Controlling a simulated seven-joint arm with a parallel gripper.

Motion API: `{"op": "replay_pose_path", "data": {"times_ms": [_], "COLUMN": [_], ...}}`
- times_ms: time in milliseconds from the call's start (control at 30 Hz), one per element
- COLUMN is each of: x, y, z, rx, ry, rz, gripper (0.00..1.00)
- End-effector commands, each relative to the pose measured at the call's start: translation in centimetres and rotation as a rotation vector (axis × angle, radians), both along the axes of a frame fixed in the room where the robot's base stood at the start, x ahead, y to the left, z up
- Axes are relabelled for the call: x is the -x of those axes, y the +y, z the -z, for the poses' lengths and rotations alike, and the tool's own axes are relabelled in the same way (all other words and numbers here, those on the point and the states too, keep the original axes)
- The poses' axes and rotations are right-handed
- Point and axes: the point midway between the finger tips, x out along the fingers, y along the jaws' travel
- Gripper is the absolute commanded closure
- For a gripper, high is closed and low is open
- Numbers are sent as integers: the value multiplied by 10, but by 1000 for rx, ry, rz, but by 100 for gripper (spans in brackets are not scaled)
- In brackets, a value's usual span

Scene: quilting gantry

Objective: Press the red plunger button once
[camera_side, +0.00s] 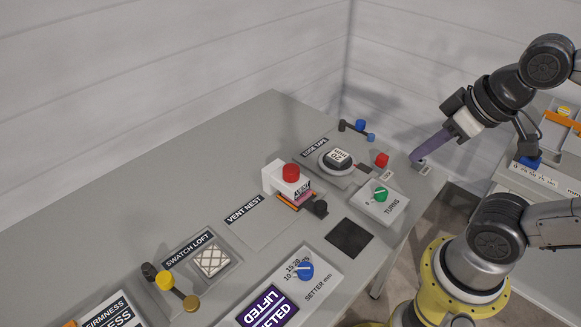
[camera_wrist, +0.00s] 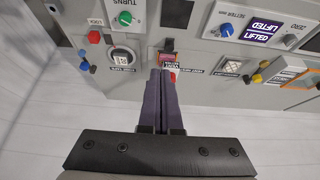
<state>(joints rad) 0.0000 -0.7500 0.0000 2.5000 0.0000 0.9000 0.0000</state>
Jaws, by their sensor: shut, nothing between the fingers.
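A red round button (camera_side: 290,172) tops a white block (camera_side: 270,178) on the grey bench, beside the VENT NEST plate. In the wrist view the red button (camera_wrist: 173,77) shows only in part, at the right edge of my fingers. A second, smaller red knob (camera_side: 381,160) stands by a small label near the bench's right end; it also shows in the wrist view (camera_wrist: 94,37). My gripper (camera_side: 415,158) is shut and empty, its purple fingers together, right of both red parts in the side view. The fingers (camera_wrist: 160,70) hide part of the white block.
A round dial piece (camera_side: 337,159), a green knob (camera_side: 380,194) and blue-knobbed levers (camera_side: 360,126) stand near the red parts. A dark square (camera_side: 349,238) and a blue knob (camera_side: 304,271) lie nearer. The bench's back left is bare.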

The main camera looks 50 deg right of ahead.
Motion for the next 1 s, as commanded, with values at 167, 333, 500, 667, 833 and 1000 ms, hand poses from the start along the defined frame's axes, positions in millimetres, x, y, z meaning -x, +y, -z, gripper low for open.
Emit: {"op": "replay_pose_path", "data": {"times_ms": [167,333,500,667,833,1000], "x": [0,-4,-35,-95,-156,-204], "y": [0,1,12,29,36,37], "z": [0,-2,-24,-47,-53,-37], "rx": [0,-8,-100,-273,-417,-495], "ry": [0,-22,-170,-312,-389,-410], "rz": [0,8,54,152,283,413], "gripper": [100,100,100,100,100,100]}}
